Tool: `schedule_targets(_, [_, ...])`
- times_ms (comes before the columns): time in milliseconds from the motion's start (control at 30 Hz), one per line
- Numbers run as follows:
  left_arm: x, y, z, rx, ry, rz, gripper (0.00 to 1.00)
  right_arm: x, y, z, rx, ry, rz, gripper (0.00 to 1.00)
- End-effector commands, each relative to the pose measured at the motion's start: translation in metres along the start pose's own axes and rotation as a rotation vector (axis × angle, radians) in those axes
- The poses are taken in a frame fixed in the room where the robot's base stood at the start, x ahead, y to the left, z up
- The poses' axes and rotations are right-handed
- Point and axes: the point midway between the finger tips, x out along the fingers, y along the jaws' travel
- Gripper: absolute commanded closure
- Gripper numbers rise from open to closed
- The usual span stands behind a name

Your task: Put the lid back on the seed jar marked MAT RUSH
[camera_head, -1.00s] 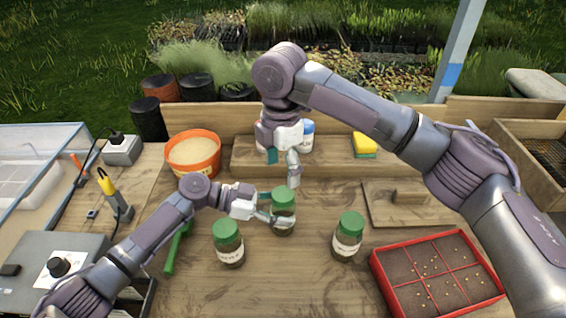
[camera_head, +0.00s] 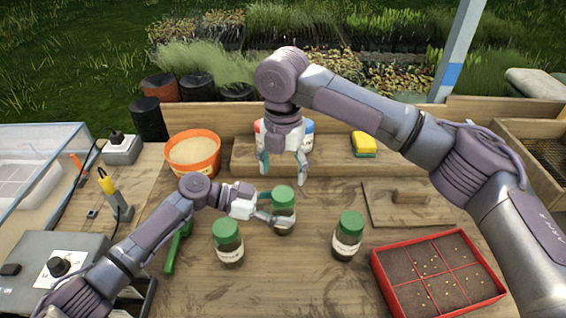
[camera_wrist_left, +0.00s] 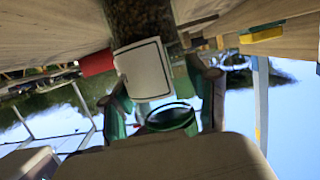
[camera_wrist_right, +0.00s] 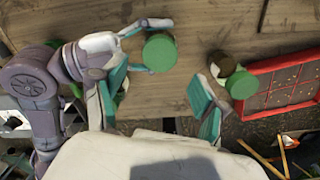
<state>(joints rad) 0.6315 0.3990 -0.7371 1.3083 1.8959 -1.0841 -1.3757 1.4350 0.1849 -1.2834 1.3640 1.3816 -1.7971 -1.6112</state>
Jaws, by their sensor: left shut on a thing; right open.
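Three dark glass jars with green lids stand on the bench; their label writing is too small to read. My left gripper (camera_head: 268,206) is shut on the middle jar (camera_head: 284,225), which is upright. A green lid (camera_head: 283,194) is on top of this jar; the lid also shows in the right wrist view (camera_wrist_right: 160,52). Whether it is fully seated I cannot tell. In the left wrist view the held jar's label (camera_wrist_left: 146,70) faces the camera. My right gripper (camera_head: 283,174) is open, fingers pointing down, just above and behind that lid, apart from it.
The left jar (camera_head: 229,256) and right jar (camera_head: 346,246) flank the held one. A red seed tray (camera_head: 376,268) is at front right, a wooden board (camera_head: 385,210) behind it. An orange tub (camera_head: 194,170), a yellow sponge (camera_head: 363,151) and a green tool (camera_head: 172,252) are also around.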

Motion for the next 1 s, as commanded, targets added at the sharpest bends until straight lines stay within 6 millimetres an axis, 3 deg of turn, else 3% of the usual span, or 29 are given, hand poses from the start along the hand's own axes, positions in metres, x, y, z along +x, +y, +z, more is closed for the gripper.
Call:
schedule_targets(200, [0.0, 0.001, 0.001, -0.001, -0.002, 0.001, 1.0, 0.036, -0.001, -0.001, 0.0, 0.003, -0.002, 0.28])
schedule_targets(400, [0.0, 0.001, 0.001, -0.001, -0.002, 0.001, 1.0, 0.058, 0.0, 0.0, 0.001, 0.001, 0.0, 0.28])
schedule_targets(800, [0.0, 0.001, 0.001, -0.001, -0.002, 0.001, 1.0, 0.065, 0.0, 0.0, 0.001, 0.001, 0.0, 0.28])
schedule_targets(1000, [0.0, 0.001, 0.001, -0.001, -0.002, 0.001, 1.0, 0.064, 0.0, 0.0, 0.001, 0.001, 0.0, 0.61])
